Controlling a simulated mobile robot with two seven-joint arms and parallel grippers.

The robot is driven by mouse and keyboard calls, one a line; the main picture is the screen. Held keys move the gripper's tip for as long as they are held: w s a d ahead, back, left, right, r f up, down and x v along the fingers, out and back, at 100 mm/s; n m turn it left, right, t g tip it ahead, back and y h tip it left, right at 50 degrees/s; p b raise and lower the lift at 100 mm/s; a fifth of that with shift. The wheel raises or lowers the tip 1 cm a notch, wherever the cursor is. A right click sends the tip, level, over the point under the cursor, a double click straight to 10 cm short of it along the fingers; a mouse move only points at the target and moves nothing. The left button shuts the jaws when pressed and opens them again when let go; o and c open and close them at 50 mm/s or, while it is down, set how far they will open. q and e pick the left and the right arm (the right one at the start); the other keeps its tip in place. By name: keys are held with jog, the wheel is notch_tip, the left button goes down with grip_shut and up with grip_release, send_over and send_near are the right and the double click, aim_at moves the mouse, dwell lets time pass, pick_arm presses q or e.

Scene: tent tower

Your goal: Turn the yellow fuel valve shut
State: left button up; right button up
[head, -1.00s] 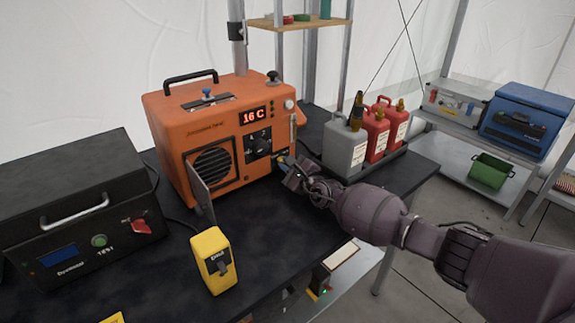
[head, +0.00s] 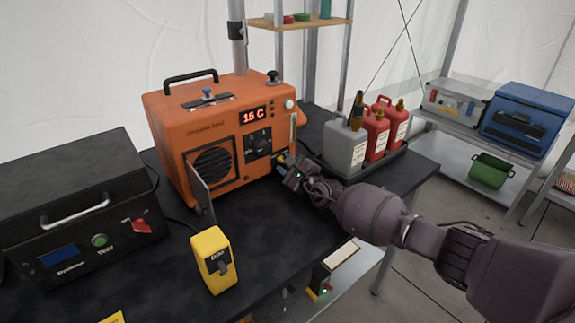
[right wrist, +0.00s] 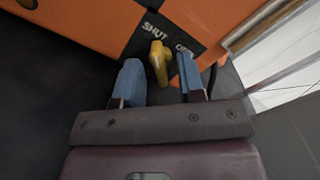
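The yellow fuel valve (right wrist: 159,62) sits low on the orange heater (head: 225,130), in front of a black label with "SHUT" on the left and a partly hidden word on the right. My right gripper (right wrist: 160,80) has its two blue fingertips on either side of the valve. The right fingertip is close to it, and a clear gap shows at the left one. In the head view, my right gripper (head: 288,164) is at the heater's lower right corner and largely hides the valve. My left gripper is not in view.
A grey can (head: 345,148) and red cans (head: 375,136) stand in a tray right of the heater. A yellow device (head: 213,262) stands in front, below the heater's open door flap (head: 199,190). A black box (head: 75,205) is at left.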

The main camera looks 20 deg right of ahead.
jog(key=shift+s+d+r, duration=0.1)
jog(key=shift+s+d, duration=0.1)
jog(key=shift+s, duration=0.35)
jog(key=p+v, duration=0.3)
jog(key=v, duration=0.6)
jog(key=shift+s+d, duration=0.1)
jog(key=shift+s, duration=0.15)
